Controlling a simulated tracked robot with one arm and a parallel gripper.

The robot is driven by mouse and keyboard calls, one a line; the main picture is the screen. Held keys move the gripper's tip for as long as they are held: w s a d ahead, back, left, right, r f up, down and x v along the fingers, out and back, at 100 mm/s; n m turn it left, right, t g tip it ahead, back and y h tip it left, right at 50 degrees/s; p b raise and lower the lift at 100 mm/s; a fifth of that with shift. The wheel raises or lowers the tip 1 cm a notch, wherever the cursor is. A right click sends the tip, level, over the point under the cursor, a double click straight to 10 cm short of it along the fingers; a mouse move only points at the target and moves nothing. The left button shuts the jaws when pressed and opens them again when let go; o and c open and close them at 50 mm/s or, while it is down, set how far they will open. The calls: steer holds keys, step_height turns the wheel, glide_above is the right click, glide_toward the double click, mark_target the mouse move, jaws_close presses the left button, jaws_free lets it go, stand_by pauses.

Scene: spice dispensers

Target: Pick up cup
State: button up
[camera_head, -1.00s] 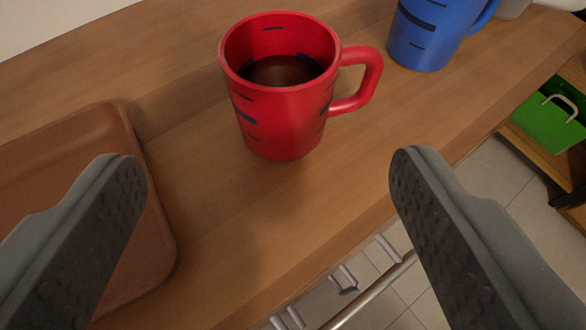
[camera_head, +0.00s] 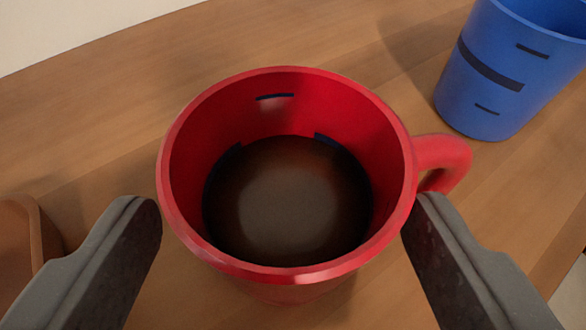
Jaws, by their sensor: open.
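The red cup (camera_head: 270,272) stands upright on the wooden counter, in the middle of the view. It has dark marks on its inner wall, and dark brown contents (camera_head: 288,200) fill its lower part. Its handle (camera_head: 447,160) points right. My gripper (camera_head: 282,215) is open, with one finger at the cup's left side and the other at its right, near the handle. The right fingertip overlaps the cup's rim and the base of the handle in the picture. I cannot tell whether either finger touches the cup. The cup's base is hidden below its rim.
A blue cup (camera_head: 490,85) with dark stripes stands at the upper right, apart from the red cup. The edge of a brown tray (camera_head: 38,235) shows at the lower left. The wooden counter (camera_head: 330,40) is bare behind the red cup.

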mark_target(286, 159)
steer(key=x, duration=0.3)
steer(key=shift+w+d+f+b, duration=0.1)
steer(key=shift+w+f+b, duration=0.1)
steer(key=shift+f+b, duration=0.15)
steer(key=shift+w+f, duration=0.1)
steer(key=shift+w, duration=0.35)
steer(key=c, duration=1)
